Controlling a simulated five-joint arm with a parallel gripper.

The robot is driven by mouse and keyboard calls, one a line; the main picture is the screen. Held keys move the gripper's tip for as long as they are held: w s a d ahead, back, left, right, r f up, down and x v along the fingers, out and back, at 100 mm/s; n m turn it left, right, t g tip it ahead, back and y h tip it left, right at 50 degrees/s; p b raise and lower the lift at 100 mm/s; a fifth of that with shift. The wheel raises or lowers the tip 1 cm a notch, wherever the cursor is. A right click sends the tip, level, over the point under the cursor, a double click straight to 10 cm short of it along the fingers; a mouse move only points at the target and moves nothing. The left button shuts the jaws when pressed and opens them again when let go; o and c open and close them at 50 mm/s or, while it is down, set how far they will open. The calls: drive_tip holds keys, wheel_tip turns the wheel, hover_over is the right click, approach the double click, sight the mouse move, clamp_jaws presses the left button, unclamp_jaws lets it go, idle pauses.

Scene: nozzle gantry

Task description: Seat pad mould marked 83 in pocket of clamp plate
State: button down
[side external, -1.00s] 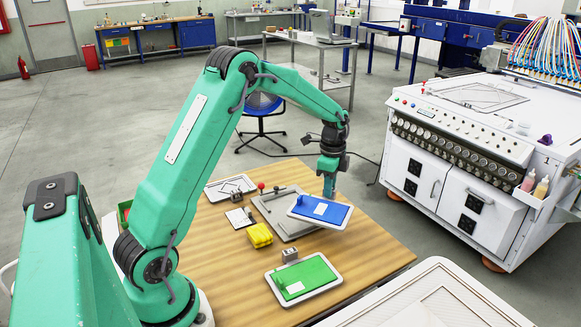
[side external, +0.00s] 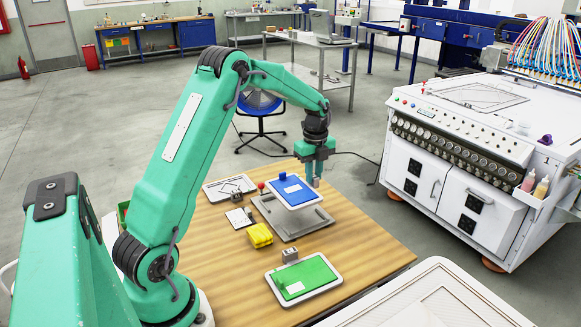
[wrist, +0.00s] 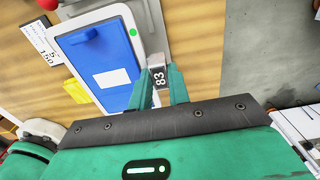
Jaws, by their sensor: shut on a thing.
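The pad mould marked 83 is a blue slab on a white-rimmed tray (side external: 294,191). The mould appears held above the grey clamp plate (side external: 300,228), which lies on the wooden table. The mould covers part of the plate, and the pocket cannot be made out.
A green mould (side external: 307,276) with a grey tab lies at the table's front. A yellow object (side external: 259,235) lies left of the plate. A red knob (side external: 261,186) stands at the plate's far left.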

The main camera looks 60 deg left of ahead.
sight(313, 186)
drive_tip(key=shift+f, duration=0.2)
drive_tip(key=shift+f, duration=2.25)
drive_tip(key=shift+f, duration=0.95)
idle(1.1)
drive_tip(key=c, duration=1.3)
unclamp_jaws()
drive_tip(key=shift+o, duration=0.2)
drive_tip(key=shift+r, duration=3.5)
